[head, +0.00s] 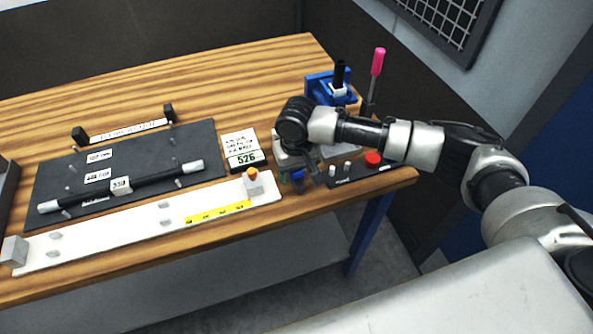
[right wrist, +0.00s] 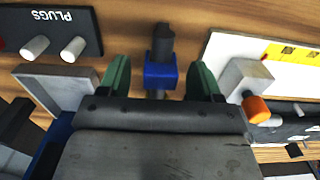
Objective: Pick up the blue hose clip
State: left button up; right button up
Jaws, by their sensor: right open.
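The blue hose clip (right wrist: 160,76) shows in the right wrist view as a small blue block around a dark grey upright or rod-like piece. It also shows in the head view (head: 298,175), small and partly covered by my right gripper (head: 299,178), near the table's front edge. In the right wrist view, my right gripper (right wrist: 161,80) is open, with one green fingertip on each side of the clip and visible gaps to both. Its lower part is hidden behind the gripper body. My left gripper is out of view.
A black plugs board (right wrist: 60,22) with white pegs lies to one side; its red knob (head: 373,158) shows in the head view. A white strip (head: 120,235) with an orange-topped block (head: 253,183) lies on the other. A blue fixture (head: 321,90) stands behind my arm.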

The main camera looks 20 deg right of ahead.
jog(key=c, duration=0.8)
